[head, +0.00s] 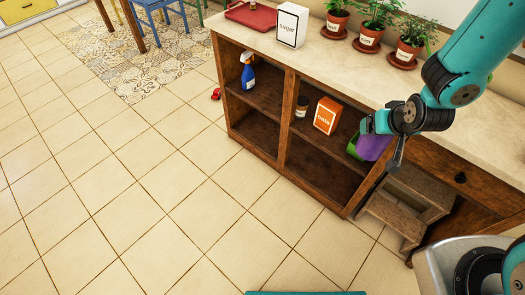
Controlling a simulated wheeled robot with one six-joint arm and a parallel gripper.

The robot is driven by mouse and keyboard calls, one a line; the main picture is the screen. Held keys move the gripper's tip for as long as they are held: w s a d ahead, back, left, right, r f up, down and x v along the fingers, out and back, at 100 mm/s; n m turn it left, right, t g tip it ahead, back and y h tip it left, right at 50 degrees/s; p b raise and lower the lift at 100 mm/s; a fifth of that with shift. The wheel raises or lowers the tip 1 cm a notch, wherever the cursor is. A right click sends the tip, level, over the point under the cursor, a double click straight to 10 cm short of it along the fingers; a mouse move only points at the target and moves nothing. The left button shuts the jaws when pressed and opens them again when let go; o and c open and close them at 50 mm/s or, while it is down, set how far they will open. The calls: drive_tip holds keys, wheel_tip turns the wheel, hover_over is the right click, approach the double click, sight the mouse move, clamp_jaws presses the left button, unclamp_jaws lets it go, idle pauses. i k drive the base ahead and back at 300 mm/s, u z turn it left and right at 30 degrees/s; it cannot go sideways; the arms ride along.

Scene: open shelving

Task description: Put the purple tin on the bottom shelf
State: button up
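The purple tin (372,148) is at the right end of the middle shelf level in the right bay of the wooden unit, beside a green item. My gripper (383,140) is at the tin, with one finger at its upper left and the other along its right side. The fingers are apart, but I cannot tell whether they press on the tin or whether the tin rests on the shelf. The gripper hides the tin's upper part. The bottom shelf (318,172) of the right bay looks bare.
An orange box (327,115), a dark jar (302,106) and the green item (354,147) share the middle level. A blue spray bottle (248,74) stands in the left bay. A wooden step stool (408,205) is right of the unit. The tiled floor in front is mostly clear.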

sight(308, 170)
drive_tip(key=u, duration=3.05)
drive_tip(key=k, duration=1.55)
drive_tip(key=z, duration=1.6)
drive_tip(key=i, duration=1)
drive_tip(key=u, duration=0.05)
